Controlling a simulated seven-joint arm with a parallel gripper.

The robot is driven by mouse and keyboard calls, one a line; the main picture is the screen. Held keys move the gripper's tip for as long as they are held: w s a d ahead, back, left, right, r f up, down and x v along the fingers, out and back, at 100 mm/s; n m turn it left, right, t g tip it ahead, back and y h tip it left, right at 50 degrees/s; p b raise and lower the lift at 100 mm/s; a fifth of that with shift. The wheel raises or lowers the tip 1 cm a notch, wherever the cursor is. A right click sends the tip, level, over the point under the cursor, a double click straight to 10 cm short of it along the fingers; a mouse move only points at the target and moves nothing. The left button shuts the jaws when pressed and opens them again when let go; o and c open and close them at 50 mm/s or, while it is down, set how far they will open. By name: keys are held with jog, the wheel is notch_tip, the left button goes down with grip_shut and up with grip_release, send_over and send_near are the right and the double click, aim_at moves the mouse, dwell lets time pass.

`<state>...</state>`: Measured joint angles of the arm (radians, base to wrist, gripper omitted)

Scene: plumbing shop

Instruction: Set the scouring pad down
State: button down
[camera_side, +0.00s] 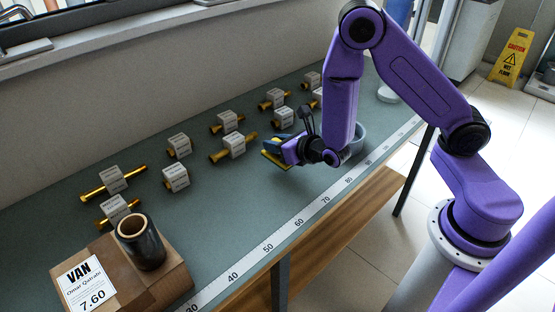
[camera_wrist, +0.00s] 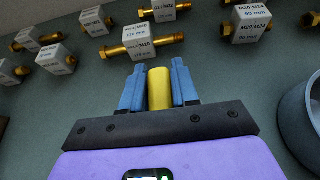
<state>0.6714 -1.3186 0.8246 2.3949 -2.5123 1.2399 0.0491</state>
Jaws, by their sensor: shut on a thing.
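The scouring pad (camera_side: 274,160) is a yellow piece at the tip of my gripper (camera_side: 275,150), low over the green bench top. In the wrist view the pad (camera_wrist: 158,88) is a yellow block upright between the two blue fingers of my gripper (camera_wrist: 159,86). The fingers are shut on it from both sides. I cannot tell whether its underside touches the bench.
Brass fittings with white labelled blocks (camera_side: 234,145) stand in rows left of and behind my gripper. A grey-blue round container (camera_wrist: 303,115) is to the right. A cardboard box (camera_side: 158,278) bears a dark tube (camera_side: 148,252). A ruler strip (camera_side: 290,227) lines the front edge.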

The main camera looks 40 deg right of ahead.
aim_at(277, 158)
jog(key=shift+f, duration=2.4)
jog(key=shift+f, duration=0.1)
jog(key=c, duration=0.8)
grip_release()
jog(key=shift+c, duration=0.2)
jog(key=shift+s+r, duration=0.25)
jog(key=shift+s, duration=0.05)
jog(key=shift+v, duration=5.65)
jog(key=shift+r, duration=0.1)
